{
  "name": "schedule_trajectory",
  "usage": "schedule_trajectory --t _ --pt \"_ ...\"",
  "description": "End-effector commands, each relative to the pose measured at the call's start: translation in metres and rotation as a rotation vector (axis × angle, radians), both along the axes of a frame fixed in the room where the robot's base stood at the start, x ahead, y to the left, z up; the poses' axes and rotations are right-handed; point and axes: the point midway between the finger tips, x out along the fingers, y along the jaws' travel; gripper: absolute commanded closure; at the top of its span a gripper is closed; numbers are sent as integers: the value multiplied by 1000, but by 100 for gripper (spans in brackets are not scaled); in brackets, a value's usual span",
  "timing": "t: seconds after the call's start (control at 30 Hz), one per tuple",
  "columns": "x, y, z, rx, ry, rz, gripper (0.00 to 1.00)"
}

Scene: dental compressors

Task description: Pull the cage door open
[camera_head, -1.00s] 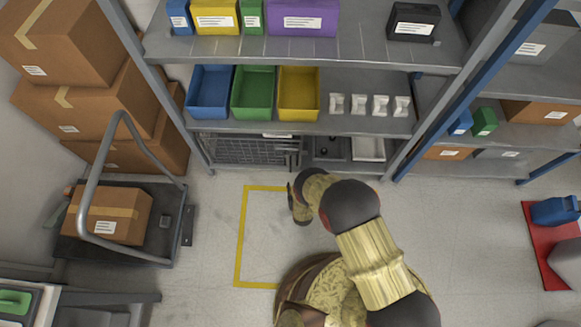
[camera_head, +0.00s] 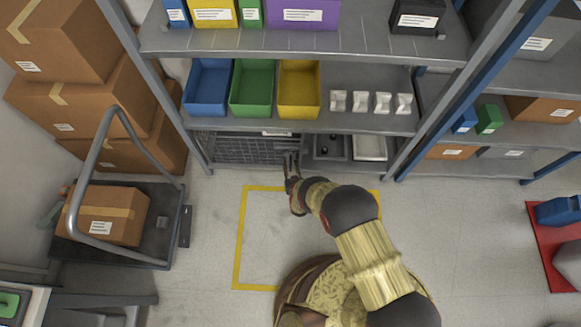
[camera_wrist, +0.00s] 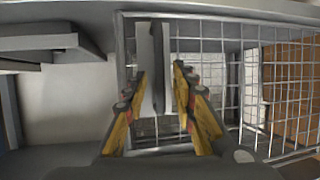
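The cage door (camera_head: 243,149) is a grey wire mesh panel at the bottom level of the shelf rack. In the wrist view its mesh (camera_wrist: 216,62) fills the middle and right. A flat grey upright handle bar (camera_wrist: 153,65) stands at the door's left side in that view. My gripper (camera_head: 290,157) is at the right end of the door in the head view. In the wrist view my gripper (camera_wrist: 160,76) has its yellow fingers apart, one on each side of the bar, with a gap showing on the right. Contact on the left is unclear. The door looks shut.
Dark and white trays (camera_head: 370,147) sit right of the cage on the same level. Blue, green and yellow bins (camera_head: 252,88) stand on the shelf above. A cart with a box (camera_head: 112,213) stands at left. The yellow-marked floor (camera_head: 262,225) before the rack is clear.

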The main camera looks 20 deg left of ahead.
Motion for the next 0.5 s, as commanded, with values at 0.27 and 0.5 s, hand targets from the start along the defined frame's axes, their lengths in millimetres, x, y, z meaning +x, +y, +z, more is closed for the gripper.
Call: schedule_trajectory --t 0.27,0.5 --pt "2 1 0 0 0 0 73" --pt "2 1 0 0 0 1 86"
